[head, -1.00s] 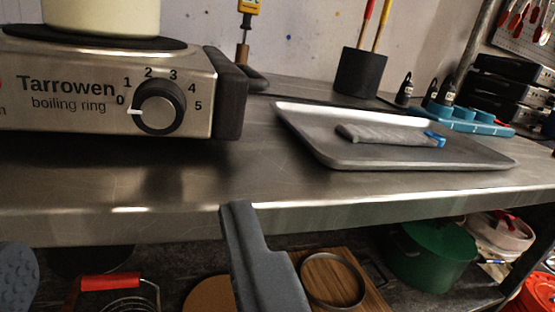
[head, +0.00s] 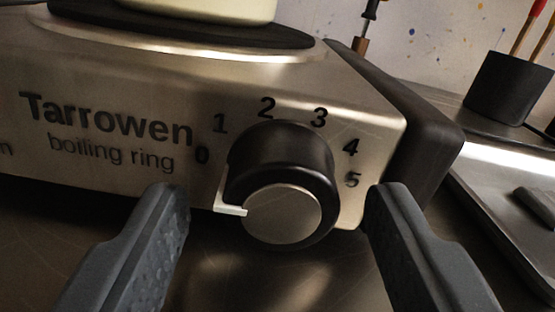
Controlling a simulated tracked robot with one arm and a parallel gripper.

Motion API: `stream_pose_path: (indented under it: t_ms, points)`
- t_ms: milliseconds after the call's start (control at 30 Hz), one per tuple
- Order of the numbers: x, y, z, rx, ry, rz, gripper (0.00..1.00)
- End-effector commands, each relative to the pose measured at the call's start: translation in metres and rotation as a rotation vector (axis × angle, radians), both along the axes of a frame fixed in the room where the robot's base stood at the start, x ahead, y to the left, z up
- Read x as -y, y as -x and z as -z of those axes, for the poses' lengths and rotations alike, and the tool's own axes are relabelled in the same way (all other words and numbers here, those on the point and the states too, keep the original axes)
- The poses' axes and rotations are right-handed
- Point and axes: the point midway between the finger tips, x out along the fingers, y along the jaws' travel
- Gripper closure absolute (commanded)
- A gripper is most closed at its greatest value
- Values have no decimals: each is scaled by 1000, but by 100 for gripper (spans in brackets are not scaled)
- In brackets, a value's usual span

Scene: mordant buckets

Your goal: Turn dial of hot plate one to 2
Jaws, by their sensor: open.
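The hot plate (head: 350,75) is a steel box with a dark side panel, marked "Tarrowen boiling ring". No unit number is readable on it. Its dial (head: 283,150) is a black knob with a grey face, with marks 0 to 5 around its upper side. The white pointer (head: 230,210) points left, nearest the 0 and a little below it. My gripper (head: 281,192) is open and empty. One finger shows left of the dial and one right of it, with visible gaps to the knob on both sides.
A cream pot (head: 220,8) stands on the dark ring (head: 180,28) of the hot plate. To the right are a metal tray (head: 480,190) with a grey item on it and a black holder (head: 510,90) with handles. Bare steel bench lies below the dial.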

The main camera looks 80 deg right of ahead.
Motion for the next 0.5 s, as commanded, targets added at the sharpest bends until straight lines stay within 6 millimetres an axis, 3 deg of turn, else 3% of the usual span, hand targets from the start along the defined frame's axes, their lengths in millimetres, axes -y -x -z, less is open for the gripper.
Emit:
stream_pose_path:
  t_ms: [433, 467, 500]
  points:
    - [9, -3, -1, 0, 0, 0, 45]
    - [9, -3, 0, 0, 0, 0, 48]
    - [9, -3, 0, 0, 0, 0, 59]
